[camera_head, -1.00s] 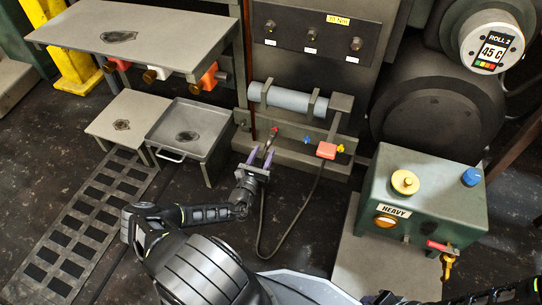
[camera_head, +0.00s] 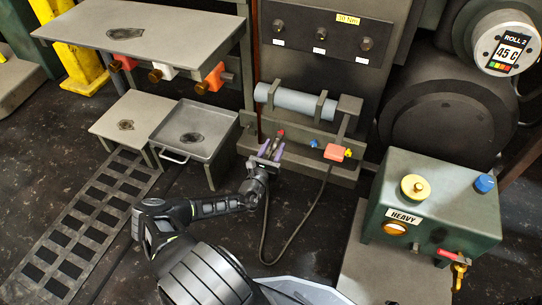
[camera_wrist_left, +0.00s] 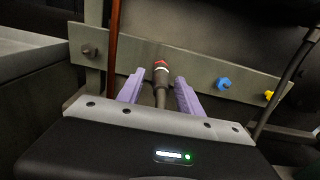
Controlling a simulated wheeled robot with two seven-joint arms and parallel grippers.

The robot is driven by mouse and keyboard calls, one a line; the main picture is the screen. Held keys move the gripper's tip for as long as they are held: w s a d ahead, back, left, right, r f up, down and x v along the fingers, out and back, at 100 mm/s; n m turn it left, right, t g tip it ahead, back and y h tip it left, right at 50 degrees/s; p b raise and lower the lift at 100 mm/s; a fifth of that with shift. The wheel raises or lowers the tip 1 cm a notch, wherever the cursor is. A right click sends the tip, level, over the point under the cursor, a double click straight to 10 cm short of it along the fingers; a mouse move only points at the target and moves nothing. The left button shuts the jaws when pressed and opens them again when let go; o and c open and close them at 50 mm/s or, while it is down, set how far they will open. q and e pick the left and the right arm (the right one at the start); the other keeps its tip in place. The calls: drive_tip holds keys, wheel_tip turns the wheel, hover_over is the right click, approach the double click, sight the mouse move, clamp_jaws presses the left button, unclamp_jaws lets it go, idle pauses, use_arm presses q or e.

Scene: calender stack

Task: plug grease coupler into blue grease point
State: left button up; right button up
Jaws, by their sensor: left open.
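My right gripper is not in view.
The black hose (camera_head: 296,240) loops over the floor. A grey cylinder (camera_head: 295,100) is above the plate. A green box (camera_head: 440,195) stands right; a grey tray (camera_head: 208,145) stands left.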

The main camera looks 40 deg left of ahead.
use_arm(q)
drive_tip(key=shift+x, duration=1.05)
drive_tip(key=shift+r, duration=0.1)
clamp_jaws()
